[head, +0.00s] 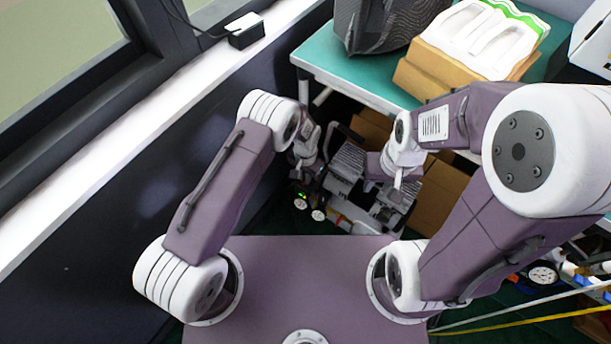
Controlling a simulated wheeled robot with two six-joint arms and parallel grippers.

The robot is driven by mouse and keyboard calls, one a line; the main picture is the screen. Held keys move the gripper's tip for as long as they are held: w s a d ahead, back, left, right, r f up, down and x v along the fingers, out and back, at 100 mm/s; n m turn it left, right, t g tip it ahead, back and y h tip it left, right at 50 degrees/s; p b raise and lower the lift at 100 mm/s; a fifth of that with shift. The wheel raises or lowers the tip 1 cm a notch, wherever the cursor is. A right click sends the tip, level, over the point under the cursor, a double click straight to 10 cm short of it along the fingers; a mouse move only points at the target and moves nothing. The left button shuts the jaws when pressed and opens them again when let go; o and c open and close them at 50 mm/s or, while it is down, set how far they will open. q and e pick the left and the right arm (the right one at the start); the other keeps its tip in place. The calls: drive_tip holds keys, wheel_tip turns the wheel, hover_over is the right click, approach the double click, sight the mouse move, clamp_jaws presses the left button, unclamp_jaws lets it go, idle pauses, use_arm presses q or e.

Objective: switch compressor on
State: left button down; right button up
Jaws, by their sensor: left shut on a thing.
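The compressor (348,160) stands low under the green table, a grey and dark machine partly hidden by my arms. Two small round gauges (318,214) show at its front left. My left gripper (304,172) is at the compressor's left end, just above the gauges. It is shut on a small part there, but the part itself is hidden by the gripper. My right gripper (398,183) is over the right side of the compressor, pointing down; its fingers are too small to read. I cannot make out the compressor's switch.
The green table (340,68) above carries a dark patterned object (378,22) and cardboard with a white-green package (484,36). Cardboard boxes (438,195) stand right of the compressor. A dark wall with a white sill (150,112) closes off the left. Hoses (540,312) run at lower right.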

idle(0.4)
use_arm(q)
drive_tip(key=c, duration=1.5)
unclamp_jaws()
wheel_tip(320, 180, up, 9)
drive_tip(key=p, duration=0.3)
